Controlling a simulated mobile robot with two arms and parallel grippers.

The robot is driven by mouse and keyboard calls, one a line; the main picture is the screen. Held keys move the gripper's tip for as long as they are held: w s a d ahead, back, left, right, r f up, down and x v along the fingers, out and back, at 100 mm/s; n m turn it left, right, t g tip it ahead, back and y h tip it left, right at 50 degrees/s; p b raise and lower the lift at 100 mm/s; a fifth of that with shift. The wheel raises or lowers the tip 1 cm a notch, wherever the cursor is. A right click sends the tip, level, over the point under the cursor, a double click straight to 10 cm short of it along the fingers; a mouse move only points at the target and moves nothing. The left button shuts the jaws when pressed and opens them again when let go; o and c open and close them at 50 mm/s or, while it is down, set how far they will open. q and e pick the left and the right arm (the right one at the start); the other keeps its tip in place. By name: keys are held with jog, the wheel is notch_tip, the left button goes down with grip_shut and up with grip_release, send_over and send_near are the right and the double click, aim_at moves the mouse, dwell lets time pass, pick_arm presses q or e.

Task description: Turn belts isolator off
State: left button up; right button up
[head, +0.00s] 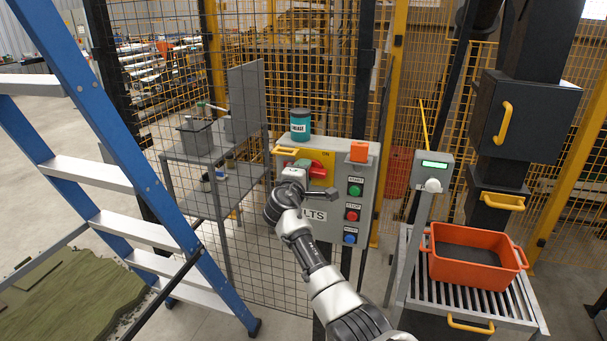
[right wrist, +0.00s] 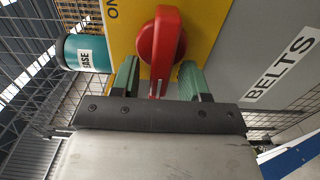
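The belts isolator is a red rotary handle (head: 318,171) on a yellow plate (right wrist: 205,22) on the grey control box (head: 333,215). Its "ON" mark shows on the plate in the right wrist view, and the handle's narrow end points down in that picture. My right gripper (right wrist: 159,82) is open, with one green finger on each side of the handle and a visible gap on both sides. In the head view my right gripper (head: 310,172) covers part of the handle and of the "BELTS" label (right wrist: 282,70). My left gripper is not in view.
Green, red and blue buttons (head: 352,215) sit on the box's right side. A blue ladder (head: 120,130) stands left, mesh fence behind, and an orange crate (head: 468,272) on rollers right.

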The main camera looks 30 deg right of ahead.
jog(key=b+v, duration=0.2)
jog(key=v, duration=0.8)
jog(key=shift+s+a, duration=0.25)
jog(key=shift+s, duration=0.05)
